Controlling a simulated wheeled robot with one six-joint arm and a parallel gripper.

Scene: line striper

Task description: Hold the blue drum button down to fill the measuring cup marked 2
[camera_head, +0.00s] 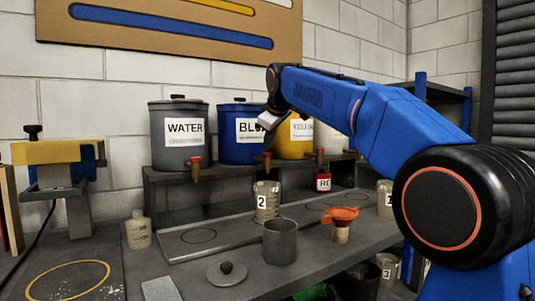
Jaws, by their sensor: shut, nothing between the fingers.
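The blue drum (237,151) stands on a raised shelf, its white label partly hidden by my gripper. A tap with a red button (267,155) sticks out at its lower front right. The measuring cup marked 2 (268,196) stands upright on the bench strip below that tap; I cannot see whether anything is in it. My gripper (267,128) is shut and empty, pointing down in front of the drum's label. In the picture it is just above the red button; I cannot tell whether they touch.
The grey WATER drum (180,150) stands left and the yellow drum (294,151) right, each with a tap. A bottle (138,231) is at left.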

